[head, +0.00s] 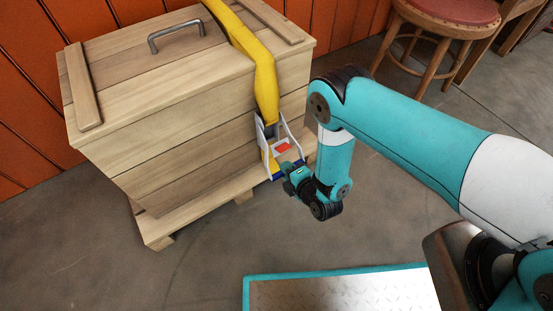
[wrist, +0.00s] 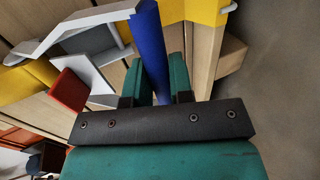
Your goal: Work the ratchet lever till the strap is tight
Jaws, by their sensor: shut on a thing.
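A yellow strap (head: 263,80) runs over the wooden crate (head: 170,140) and down its front to a ratchet. The ratchet has a pale metal frame with a red tab (head: 283,148), which also shows in the wrist view (wrist: 68,92). Its lever (head: 295,138) has pale side arms and a blue grip bar (wrist: 150,42), and is swung down and out from the crate's front. My gripper (head: 291,178) is at the lever's lower end. In the wrist view, the teal fingers of my gripper (wrist: 158,78) are shut on the blue bar, one on each side. Part of the bar is hidden by the gripper.
The crate, with a dark metal handle (head: 177,36) on its lid, stands on a wooden pallet (head: 160,232). A teal-edged metal plate (head: 340,292) lies on the floor in front. A stool (head: 440,40) stands back right. The floor (head: 90,260) at front left is clear.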

